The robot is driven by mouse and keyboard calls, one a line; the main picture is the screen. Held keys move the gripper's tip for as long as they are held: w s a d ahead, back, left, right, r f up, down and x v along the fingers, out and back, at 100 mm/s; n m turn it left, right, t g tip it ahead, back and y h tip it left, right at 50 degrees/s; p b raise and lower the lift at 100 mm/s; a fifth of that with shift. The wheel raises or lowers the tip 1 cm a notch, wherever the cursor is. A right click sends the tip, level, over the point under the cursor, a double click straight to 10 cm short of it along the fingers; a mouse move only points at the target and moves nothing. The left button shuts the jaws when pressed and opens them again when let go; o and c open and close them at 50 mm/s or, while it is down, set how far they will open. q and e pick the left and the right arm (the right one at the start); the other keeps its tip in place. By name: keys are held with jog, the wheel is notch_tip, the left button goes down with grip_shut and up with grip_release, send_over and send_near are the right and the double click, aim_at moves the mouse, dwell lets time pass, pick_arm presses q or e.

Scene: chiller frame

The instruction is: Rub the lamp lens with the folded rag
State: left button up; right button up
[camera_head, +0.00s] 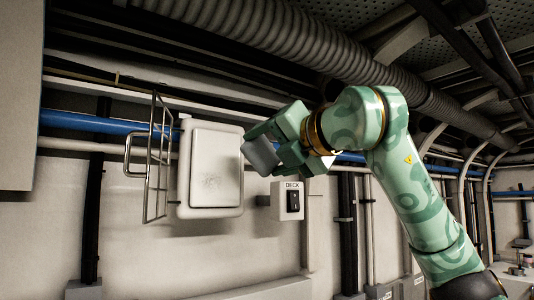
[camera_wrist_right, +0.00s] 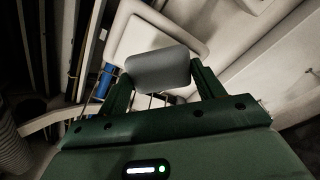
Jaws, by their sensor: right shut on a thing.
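The lamp (camera_head: 232,210) is a pale rounded box on the wall with a whitish lens (camera_head: 210,165) that bears a faint grey smudge. Its wire guard (camera_head: 150,160) stands swung out to the left. My right gripper (camera_head: 266,147) is shut on the grey folded rag (camera_head: 259,158), beside the lens's right edge in the head view. In the right wrist view the rag (camera_wrist_right: 158,70) sits between both fingers, with the pale lamp (camera_wrist_right: 133,38) behind it and partly hidden. I cannot tell whether the rag touches the lamp. My left gripper is not in view.
A switch box marked DECK (camera_head: 288,201) is on the wall just right of and below the lamp. A blue pipe (camera_head: 85,122) runs behind the lamp. A ribbed duct (camera_head: 270,35) crosses above my right arm. The wall below the lamp is mostly bare.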

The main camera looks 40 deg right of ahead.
jog(key=shift+w, duration=0.1)
jog(key=shift+w+a+f, duration=0.1)
jog(key=shift+a, duration=0.1)
jog(key=p, duration=0.3)
send_near(198, 187)
jog(key=shift+w+a+f+p, duration=0.15)
jog(key=shift+w+p, duration=0.35)
jog(key=shift+w, duration=0.55)
jog(key=shift+w+a+f+p, duration=0.15)
jog(key=shift+w+p, duration=0.3)
jog(key=shift+w, duration=0.6)
jog(key=shift+r, duration=0.1)
jog(key=shift+w+b, duration=0.4)
jog(key=shift+w, duration=0.65)
jog(key=shift+d, duration=0.1)
